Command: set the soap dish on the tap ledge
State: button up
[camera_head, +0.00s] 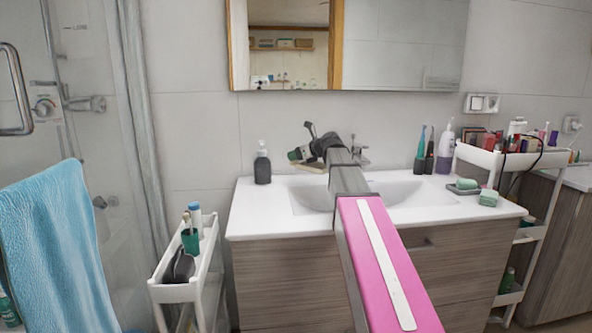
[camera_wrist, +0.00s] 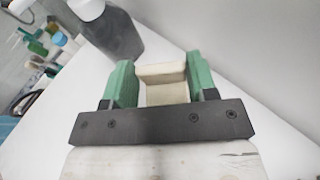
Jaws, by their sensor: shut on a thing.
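My gripper (camera_head: 301,155) reaches over the basin to the back left of the white sink top (camera_head: 262,208). In the wrist view its green fingers (camera_wrist: 162,78) are shut on a small pale cream block-like piece, which I take for the soap dish (camera_wrist: 165,88). The piece is partly hidden, and I cannot tell whether it touches the surface. The tap (camera_head: 360,152) stands behind the basin, just right of my gripper and partly hidden by my arm. The tap ledge (camera_head: 285,177) is the white strip along the wall behind the basin.
A dark soap bottle (camera_head: 262,165) stands left of my gripper; it is close in the wrist view (camera_wrist: 110,35). Toothbrushes (camera_head: 420,155), a white-topped bottle (camera_head: 445,150), a dark dish (camera_head: 463,187) and a green block (camera_head: 488,198) are on the right. The mirror (camera_head: 400,50) hangs above.

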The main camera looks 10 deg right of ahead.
jog(key=w+f, duration=0.2)
jog(key=w, duration=0.1)
jog(key=shift+w+f, duration=0.25)
jog(key=shift+f, duration=0.15)
jog(key=shift+w+f, duration=0.2)
jog(key=shift+f, duration=1.95)
jog(key=o, duration=0.7)
jog(key=shift+f, duration=0.1)
